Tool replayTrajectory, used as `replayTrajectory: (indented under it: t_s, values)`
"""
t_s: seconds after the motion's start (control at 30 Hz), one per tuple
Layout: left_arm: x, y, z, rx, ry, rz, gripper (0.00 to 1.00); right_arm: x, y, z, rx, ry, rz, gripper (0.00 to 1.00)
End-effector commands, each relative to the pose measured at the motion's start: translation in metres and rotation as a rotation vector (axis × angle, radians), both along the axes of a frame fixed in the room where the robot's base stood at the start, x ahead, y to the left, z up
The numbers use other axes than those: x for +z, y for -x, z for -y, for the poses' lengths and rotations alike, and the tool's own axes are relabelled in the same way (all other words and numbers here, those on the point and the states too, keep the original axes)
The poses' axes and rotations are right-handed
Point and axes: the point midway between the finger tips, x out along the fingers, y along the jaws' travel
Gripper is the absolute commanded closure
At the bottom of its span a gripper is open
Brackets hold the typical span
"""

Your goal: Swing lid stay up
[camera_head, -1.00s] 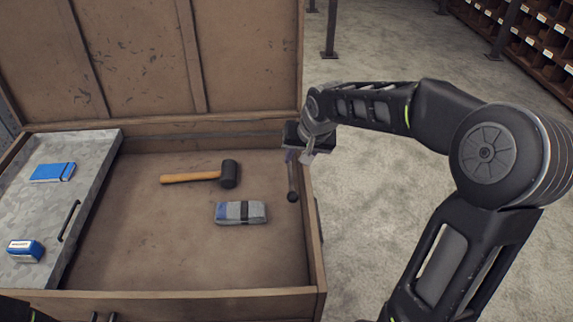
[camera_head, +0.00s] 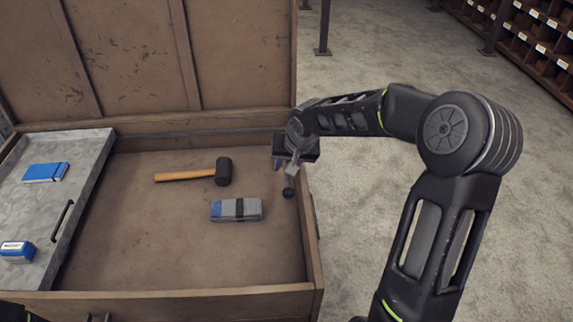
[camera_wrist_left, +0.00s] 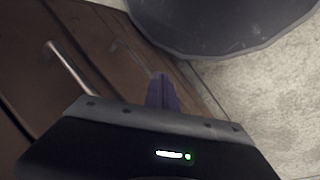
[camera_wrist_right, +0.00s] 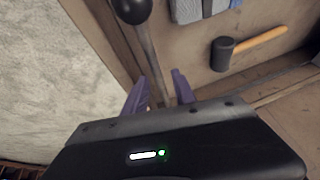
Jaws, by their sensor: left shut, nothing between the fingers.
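The lid stay (camera_head: 288,193) is a thin grey rod with a black ball knob, at the right inner side of the wooden chest (camera_head: 170,302). The chest's lid (camera_head: 140,60) stands open at the back. My right gripper (camera_head: 285,168) is at the stay, above the knob. In the right wrist view the stay's rod (camera_wrist_right: 151,52) runs between the two purple fingers (camera_wrist_right: 158,92), which are apart. I cannot tell whether either finger touches it. My left gripper (camera_wrist_left: 161,88) is shut and empty, low by the chest's outer front with its metal handle (camera_wrist_left: 72,68).
Inside the chest lie a mallet (camera_head: 190,175) and a grey-blue bundle (camera_head: 236,210). A metal tray (camera_head: 85,170) at the left holds a blue booklet (camera_head: 45,172) and a blue-white box (camera_head: 16,250). Shelves (camera_head: 530,40) stand far right, past open floor.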

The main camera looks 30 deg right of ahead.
Motion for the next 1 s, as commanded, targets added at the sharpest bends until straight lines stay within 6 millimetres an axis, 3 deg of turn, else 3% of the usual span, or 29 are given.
replayTrajectory:
  t_s: [0.07,0.47,1.0]
  values:
    - [0.0,0.0,0.0,0.0,0.0,0.0,1.0,0.0002,0.0001,0.0,0.0,0.0,0.0,0.68]
    - [0.0,0.0,0.0,0.0,0.0,0.0,1.0,0.0003,0.0002,-0.0001,0.0,0.0,0.0,1.0]
    - [0.0001,0.0,0.0,0.0,0.0,0.0,1.0,0.0004,0.0003,0.0,0.0,0.0,0.0,1.0]
